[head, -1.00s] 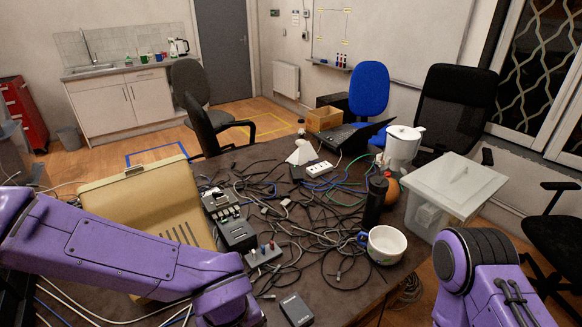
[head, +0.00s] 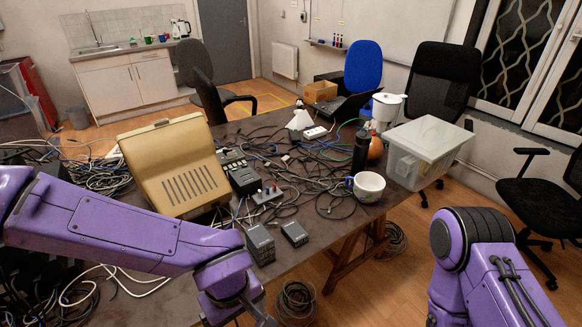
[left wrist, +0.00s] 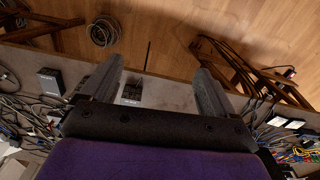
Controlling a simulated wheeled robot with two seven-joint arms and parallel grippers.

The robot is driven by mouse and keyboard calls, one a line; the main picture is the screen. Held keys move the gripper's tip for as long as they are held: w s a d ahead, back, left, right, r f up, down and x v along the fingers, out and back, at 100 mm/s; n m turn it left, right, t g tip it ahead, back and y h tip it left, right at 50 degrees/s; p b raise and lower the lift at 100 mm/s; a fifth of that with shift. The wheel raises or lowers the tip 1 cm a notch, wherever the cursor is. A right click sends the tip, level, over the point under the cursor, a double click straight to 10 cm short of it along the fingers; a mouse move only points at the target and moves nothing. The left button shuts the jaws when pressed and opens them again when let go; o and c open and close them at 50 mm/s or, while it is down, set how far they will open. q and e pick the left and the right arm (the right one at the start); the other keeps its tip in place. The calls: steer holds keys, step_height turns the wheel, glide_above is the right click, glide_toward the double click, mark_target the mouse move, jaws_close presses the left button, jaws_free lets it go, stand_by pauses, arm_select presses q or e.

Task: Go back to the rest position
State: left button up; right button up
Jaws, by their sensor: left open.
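My left arm (head: 110,225) reaches in from the left of the head view, over the near edge of the cluttered table (head: 160,300). Its gripper is mostly cut off at the bottom of that view. In the left wrist view my left gripper (left wrist: 155,85) has its two fingers wide apart with nothing held between them. A small dark box (left wrist: 132,92) lies on the table beyond the gap. My right arm (head: 485,270) is folded at the lower right, over the floor; its gripper is out of view.
On the table are a beige case (head: 175,170), black boxes (head: 260,243), tangled cables, a mug (head: 367,187), a dark bottle (head: 361,150) and a clear bin (head: 428,150). Cable coils (head: 297,302) lie on the floor. Open wooden floor (head: 400,290) lies right of the table.

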arm_select(q)
steer(key=w+a+f+n+t+y+b, duration=0.2)
steer(key=w+a+f+n+t+y, duration=0.3)
steer(key=a+f, duration=0.7)
steer(key=s+a+f+m+h+b, duration=0.1)
steer(key=s+a+f+m, duration=0.2)
steer(key=s+f, duration=0.4)
steer(key=s+a+f+m+g+b, duration=0.1)
steer(key=s+a+f+m+b, duration=0.1)
steer(key=s+a+f, duration=0.3)
steer(key=s+f, duration=0.3)
steer(key=f, duration=0.2)
steer(key=shift+s+a+f+m+g+h, duration=0.2)
steer(key=shift+s+m+g+h, duration=0.1)
steer(key=shift+m+h, duration=0.1)
steer(key=shift+w, duration=0.1)
